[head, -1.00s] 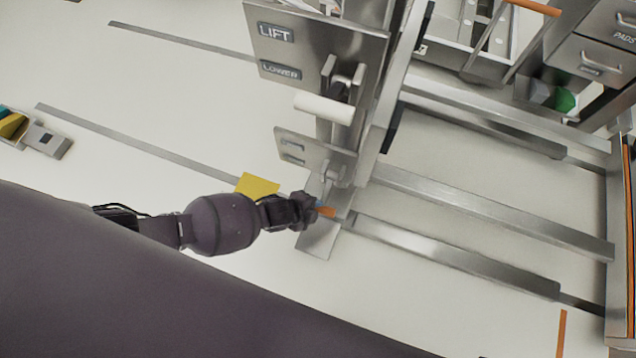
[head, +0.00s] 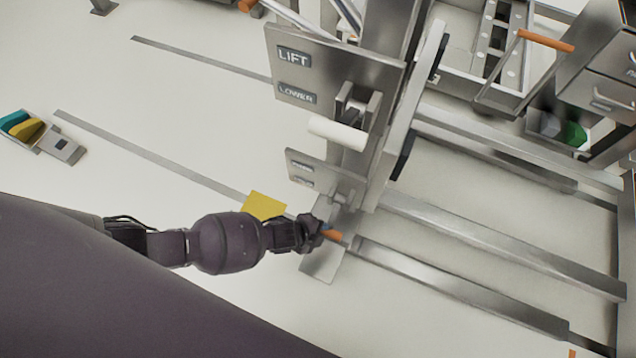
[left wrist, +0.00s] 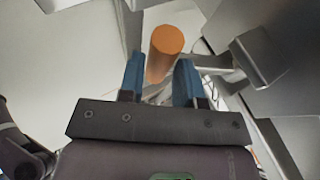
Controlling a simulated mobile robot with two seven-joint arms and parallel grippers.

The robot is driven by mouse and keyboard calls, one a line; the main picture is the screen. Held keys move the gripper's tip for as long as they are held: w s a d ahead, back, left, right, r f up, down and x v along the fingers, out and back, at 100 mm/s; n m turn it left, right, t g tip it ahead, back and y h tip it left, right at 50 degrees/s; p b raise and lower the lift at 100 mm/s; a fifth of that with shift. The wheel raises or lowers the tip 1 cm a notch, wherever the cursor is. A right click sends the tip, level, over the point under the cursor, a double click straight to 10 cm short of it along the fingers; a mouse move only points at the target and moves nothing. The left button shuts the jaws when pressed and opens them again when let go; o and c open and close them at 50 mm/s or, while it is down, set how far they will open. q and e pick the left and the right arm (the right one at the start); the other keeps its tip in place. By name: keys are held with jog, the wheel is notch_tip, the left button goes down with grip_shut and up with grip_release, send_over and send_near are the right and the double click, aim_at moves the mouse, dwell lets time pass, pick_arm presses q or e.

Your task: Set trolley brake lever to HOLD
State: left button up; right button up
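The trolley's brake lever has an orange handle (head: 332,236), low on the steel trolley column by a foot plate (head: 322,262). My left gripper (head: 318,232) is at this handle in the head view and partly hides it. In the left wrist view, the orange handle (left wrist: 165,52) stands between the two blue fingertips of my left gripper (left wrist: 160,82). The fingers are close on both sides, but I cannot tell whether they press on it. A small label plate (head: 303,172) sits above the lever; its words are too small to read. My right gripper is not in view.
A panel (head: 290,80) marked LIFT and LOWER and a white roller (head: 338,132) are above the gripper. Steel rails (head: 450,285) run to the right. A yellow floor patch (head: 264,205) lies beside my left wrist. The floor at left is mostly clear.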

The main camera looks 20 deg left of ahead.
pick_arm(q)
jog(key=shift+o, duration=0.9)
jog(key=shift+w, duration=0.65)
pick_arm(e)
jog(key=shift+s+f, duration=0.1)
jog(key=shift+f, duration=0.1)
pick_arm(q)
jog(key=shift+o, duration=0.6)
jog(key=shift+s+a+r+p, duration=0.15)
jog(key=shift+a+r+p, duration=0.1)
jog(key=shift+r+p, duration=0.25)
jog(key=o, duration=0.3)
jog(key=shift+s+a+r+p, duration=0.15)
jog(key=shift+s+r+p, duration=0.05)
jog(key=shift+r+p, duration=0.3)
jog(key=shift+s+a+r+p, duration=0.2)
jog(key=shift+r+p, duration=0.15)
jog(key=shift+r, duration=0.2)
jog(key=s+a+r+p, duration=0.3)
jog(key=s+r, duration=0.2)
jog(key=s, duration=0.1)
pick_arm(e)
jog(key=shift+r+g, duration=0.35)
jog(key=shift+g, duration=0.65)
pick_arm(q)
jog(key=shift+s, duration=0.1)
